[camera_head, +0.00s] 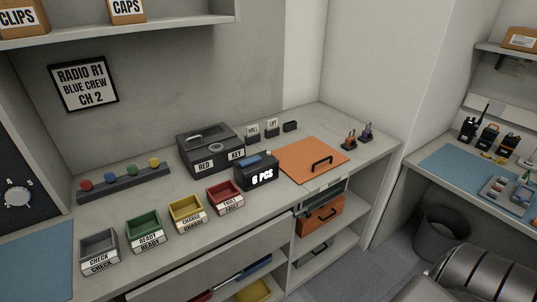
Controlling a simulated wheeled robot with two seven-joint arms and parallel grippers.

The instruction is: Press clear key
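A small dark device (242,182) with a lit white "6 PCS" display stands on the grey counter in the head view. A blue piece (256,159) shows on its top. I cannot read any label saying "clear" on it, and its small keys are too small to tell apart. A larger dark box (205,141) labelled "RED KEY" stands just behind it, to the left. Neither of my grippers is in view.
Grey, green (144,222), yellow (186,206) and red (224,191) labelled bins line the counter (120,198) to the left. An orange panel with a handle (296,168) lies right of the device. A shelf (110,33) overhangs the back left.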

